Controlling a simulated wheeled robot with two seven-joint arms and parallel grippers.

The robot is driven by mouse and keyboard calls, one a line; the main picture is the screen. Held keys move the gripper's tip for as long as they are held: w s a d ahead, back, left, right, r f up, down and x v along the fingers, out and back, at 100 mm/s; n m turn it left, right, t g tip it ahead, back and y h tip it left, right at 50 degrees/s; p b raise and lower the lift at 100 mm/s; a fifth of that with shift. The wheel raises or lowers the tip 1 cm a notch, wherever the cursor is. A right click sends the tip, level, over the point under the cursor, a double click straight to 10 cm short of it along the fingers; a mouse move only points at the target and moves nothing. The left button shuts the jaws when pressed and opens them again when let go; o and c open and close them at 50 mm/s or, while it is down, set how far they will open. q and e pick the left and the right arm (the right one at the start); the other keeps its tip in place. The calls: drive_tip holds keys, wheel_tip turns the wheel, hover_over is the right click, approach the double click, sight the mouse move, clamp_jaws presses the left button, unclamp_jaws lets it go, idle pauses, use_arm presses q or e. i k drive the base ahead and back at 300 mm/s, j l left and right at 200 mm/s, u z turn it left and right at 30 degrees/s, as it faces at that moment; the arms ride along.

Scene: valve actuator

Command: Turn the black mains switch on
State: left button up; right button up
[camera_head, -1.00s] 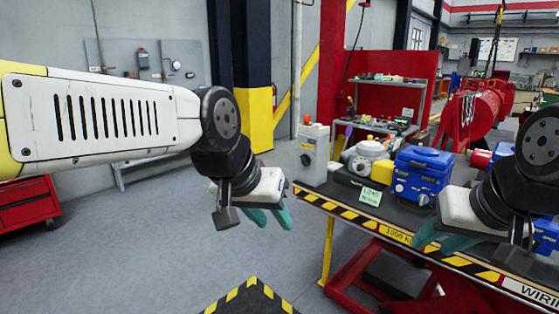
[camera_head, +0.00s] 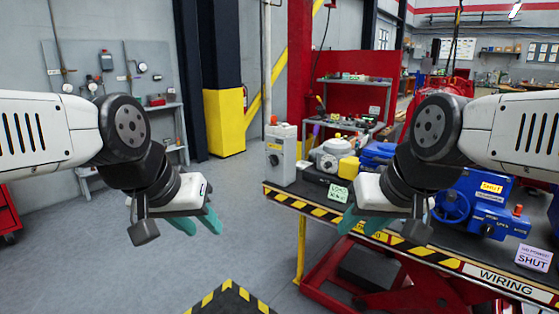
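A grey box (camera_head: 280,155) with an orange-red piece on top stands on the left end of the workbench. A small dark switch (camera_head: 274,160) shows on its front face; its position is too small to read. My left gripper (camera_head: 199,223) has two teal fingers spread apart and empty. It hangs over the floor, left of the bench and apart from the box. My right gripper (camera_head: 362,222) is also open and empty, in front of the bench's striped front edge, to the right of the box. It hides part of the bench.
The bench (camera_head: 315,207) has a black and yellow front edge. On it are a grey round device (camera_head: 335,152), a green-lettered card (camera_head: 339,193), and a blue valve actuator (camera_head: 480,204) with a "SHUT" label. A yellow-based column (camera_head: 223,122) stands behind.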

sight(274, 159)
drive_tip(key=i+j+u, duration=0.2)
drive_tip(key=u, duration=0.3)
drive_tip(key=i+u, duration=0.45)
